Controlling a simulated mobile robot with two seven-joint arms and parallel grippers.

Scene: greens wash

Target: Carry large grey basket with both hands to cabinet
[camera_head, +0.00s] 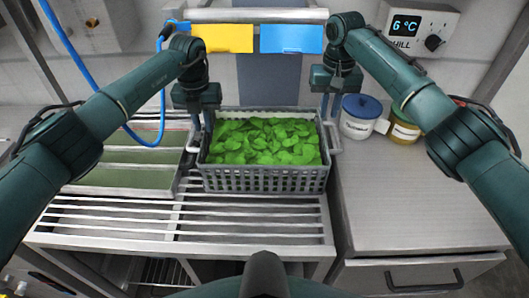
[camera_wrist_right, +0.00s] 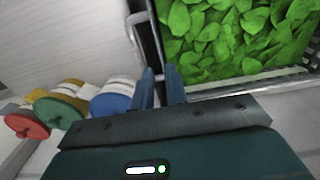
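The large grey basket (camera_head: 265,180) is full of green leaves and sits level on a slatted metal rack. It has a pale loop handle on each side. My left gripper (camera_head: 202,125) points down at the basket's left handle (camera_head: 191,138); whether its fingers grip the handle is too small to tell. My right gripper (camera_head: 329,108) points down at the right side, by the right handle (camera_head: 334,137). In the right wrist view its fingers (camera_wrist_right: 162,88) stand apart, close to the basket's edge and handle (camera_wrist_right: 135,35); a firm hold does not show.
A steel counter (camera_head: 410,195) with a drawer (camera_head: 425,278) lies to the right. A blue-lidded jar (camera_head: 361,116) and a yellow jar (camera_head: 404,130) stand just right of my right gripper. A blue hose (camera_head: 160,110) hangs at the left over a greenish basin (camera_head: 130,170). Yellow (camera_head: 222,38) and blue (camera_head: 291,39) panels are behind.

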